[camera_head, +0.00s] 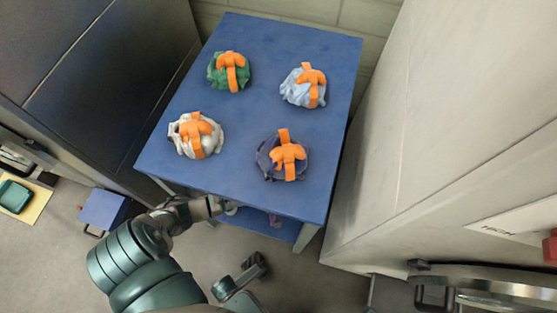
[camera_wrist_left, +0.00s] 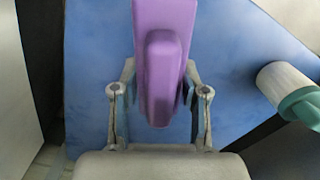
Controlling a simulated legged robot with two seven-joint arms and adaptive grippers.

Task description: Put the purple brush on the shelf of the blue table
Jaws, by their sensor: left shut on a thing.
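The blue table (camera_head: 245,115) stands ahead of me in the head view, and its lower shelf (camera_head: 262,225) shows under the front edge. My left gripper (camera_head: 226,206) reaches to the shelf level at the table's front edge, its tips partly hidden under the top. In the left wrist view my left gripper (camera_wrist_left: 158,98) is shut on the purple brush (camera_wrist_left: 163,60), which points away over a blue surface (camera_wrist_left: 90,75). I cannot tell whether the brush touches that surface. The brush cannot be made out clearly in the head view. My right gripper is out of view.
Several bags with orange straps, including a green one (camera_head: 218,80) and a white one (camera_head: 182,135), lie on the tabletop. Pale cabinet walls (camera_head: 390,150) stand close on the right. A whitish cylinder (camera_wrist_left: 283,82) with a teal end shows right in the wrist view.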

